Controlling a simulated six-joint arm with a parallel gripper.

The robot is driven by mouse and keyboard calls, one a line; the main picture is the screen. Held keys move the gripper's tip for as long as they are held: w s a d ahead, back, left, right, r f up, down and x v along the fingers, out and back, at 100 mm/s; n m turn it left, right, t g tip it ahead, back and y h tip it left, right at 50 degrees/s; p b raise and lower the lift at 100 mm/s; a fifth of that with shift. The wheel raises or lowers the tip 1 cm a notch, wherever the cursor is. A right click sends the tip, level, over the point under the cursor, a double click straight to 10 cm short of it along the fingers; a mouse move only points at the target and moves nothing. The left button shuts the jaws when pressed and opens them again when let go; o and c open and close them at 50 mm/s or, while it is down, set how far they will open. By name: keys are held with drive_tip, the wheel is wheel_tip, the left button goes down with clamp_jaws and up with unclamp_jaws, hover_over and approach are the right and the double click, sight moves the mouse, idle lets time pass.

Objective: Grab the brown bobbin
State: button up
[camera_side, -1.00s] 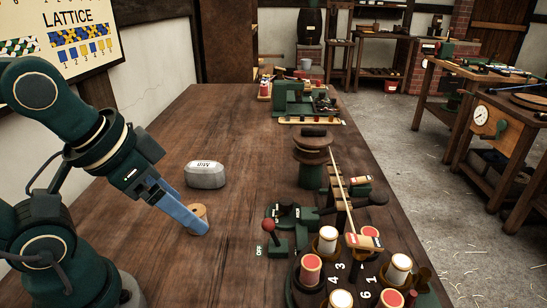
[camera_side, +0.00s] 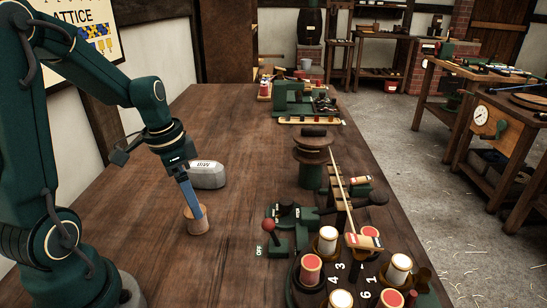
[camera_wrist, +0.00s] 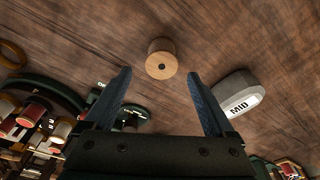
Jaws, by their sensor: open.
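The brown bobbin (camera_side: 196,222) stands upright on the wooden bench, left of centre in the side view. In the wrist view the bobbin (camera_wrist: 161,62) shows its pale round end with a dark centre hole. My gripper (camera_side: 196,215) points steeply down with its blue fingers at the bobbin, overlapping it in the side view. In the wrist view my gripper (camera_wrist: 159,74) is open, with the bobbin between the lines of the two fingertips and slightly beyond them. No contact is visible.
A grey block marked MID (camera_side: 208,175) lies just behind the bobbin, and in the wrist view the block (camera_wrist: 240,95) is close to the right finger. A red-knobbed lever (camera_side: 268,226) and a carousel of spools (camera_side: 350,285) stand to the right. The bench left of the bobbin is clear.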

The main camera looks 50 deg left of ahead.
drive_tip(key=shift+s+a+f, duration=0.1)
drive_tip(key=shift+a+f, duration=0.05)
drive_tip(key=shift+f, duration=0.15)
drive_tip(key=shift+w+f, duration=0.2)
drive_tip(key=shift+f, duration=1)
drive_tip(key=shift+w+f, duration=0.15)
drive_tip(key=shift+f, duration=1)
drive_tip(key=c, duration=1.4)
